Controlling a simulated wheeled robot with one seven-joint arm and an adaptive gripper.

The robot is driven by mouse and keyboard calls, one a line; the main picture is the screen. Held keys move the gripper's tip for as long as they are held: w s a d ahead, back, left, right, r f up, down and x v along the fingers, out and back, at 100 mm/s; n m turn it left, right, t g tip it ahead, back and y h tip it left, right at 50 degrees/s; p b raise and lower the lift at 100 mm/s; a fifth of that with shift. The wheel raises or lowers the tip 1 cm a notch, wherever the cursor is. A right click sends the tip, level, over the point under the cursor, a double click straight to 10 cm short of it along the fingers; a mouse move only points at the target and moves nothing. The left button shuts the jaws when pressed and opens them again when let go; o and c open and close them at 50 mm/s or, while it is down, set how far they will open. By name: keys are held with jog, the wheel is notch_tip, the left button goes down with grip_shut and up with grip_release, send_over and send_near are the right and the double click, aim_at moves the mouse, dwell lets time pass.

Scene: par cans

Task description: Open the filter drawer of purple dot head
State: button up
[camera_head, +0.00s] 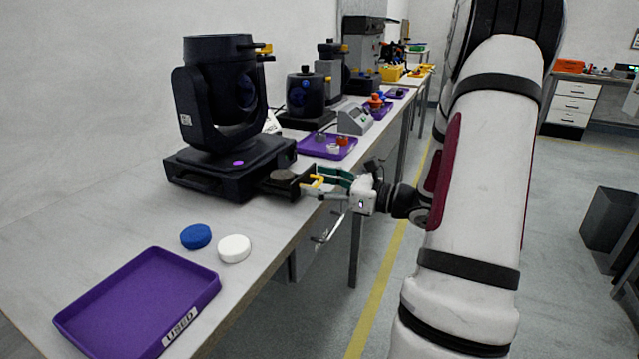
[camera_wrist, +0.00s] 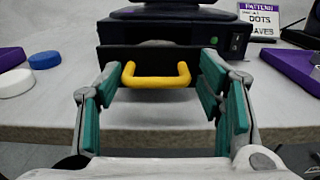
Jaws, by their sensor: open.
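The black moving head with a purple dot (camera_head: 238,162) on its base (camera_head: 215,180) stands on the bench at left. Its filter drawer (camera_head: 290,187) sticks out from the base toward my gripper, with a grey round disc (camera_head: 283,175) showing inside. The drawer front (camera_wrist: 150,54) carries a yellow handle (camera_wrist: 155,80), also seen in the head view (camera_head: 317,181). My gripper (camera_wrist: 158,88) is open, its green-padded fingers on either side of the handle with gaps to it. It also shows in the head view (camera_head: 332,181).
A blue cap (camera_head: 195,236) and a white cap (camera_head: 234,248) lie near a purple tray labelled USED (camera_head: 140,300). Another purple tray (camera_head: 327,146), a grey device (camera_head: 355,119) and more heads stand farther along. The bench's front edge runs under my gripper.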

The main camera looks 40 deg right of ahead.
jog(key=v, duration=1.2)
jog(key=shift+w, duration=0.1)
jog(key=a+r+n+g+y, duration=0.3)
jog(key=a+n+g, duration=0.35)
jog(key=a, duration=0.65)
jog(key=a+r+n+g+y, duration=0.3)
jog(key=a+n+g, duration=0.4)
jog(key=a, duration=0.6)
jog(key=s+a+f+n+g+h, duration=0.1)
jog(key=s+a+n+g+h, duration=0.1)
jog(key=s+a+n+h, duration=0.35)
jog(key=s+a+f+n+g+h, duration=0.1)
jog(key=s+a+n+g+h, duration=0.2)
jog(key=s+n, duration=0.5)
jog(key=s+d+n+t+h, duration=0.2)
jog(key=s+n+h, duration=0.1)
jog(key=s+n, duration=0.2)
notch_tip(320, 180, up, 27)
jog(key=t+p, duration=0.3)
jog(key=p, duration=2.2)
jog(key=shift+d+r+t+h+p, duration=0.2)
jog(key=shift+d+t+h+p, duration=0.15)
jog(key=shift+d, duration=0.15)
